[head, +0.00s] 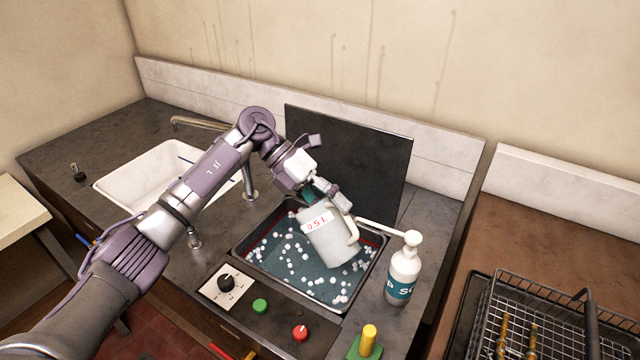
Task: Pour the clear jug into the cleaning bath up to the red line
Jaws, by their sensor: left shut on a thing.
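The jug (325,243) is pale grey with a red "0.5 L" label and a handle on its right side. My left gripper (328,196) is shut on it near its top, and the jug is tilted over the cleaning bath (262,275). The bath is a dark rectangular tank holding blue-grey liquid with many white balls on the surface. A short piece of red line (374,240) shows on its inner wall at the right back. The jug hides part of the bath, and I cannot see its contents or any stream. My right gripper is out of view.
A dark raised lid (365,150) stands behind the bath. A white pump bottle (403,270) stands close to its right. A knob panel (226,285) and green and red buttons are in front. A sink (150,175) is left; a wire basket (545,320) is right.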

